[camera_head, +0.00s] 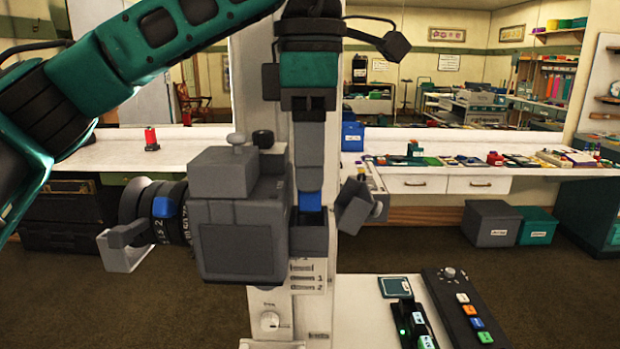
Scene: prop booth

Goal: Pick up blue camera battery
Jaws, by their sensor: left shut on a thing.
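The blue camera battery (310,202) shows as a small blue block at the top of an open slot in the right side of a grey camera (240,225). My left gripper (309,186) reaches straight down from above and is shut on the battery. Its fingers hide the battery's upper part, and the slot edge may hide its lower part; I cannot tell how much of it sits in the slot. A small grey flap (355,206) is tilted beside the slot. My right gripper is not in view.
The camera's lens (150,210) juts left. A white stand with a knob (269,320) is below. A control box with coloured buttons (466,305) lies at front right. A blue box (352,136) and a red spool (151,138) are on the white counter behind.

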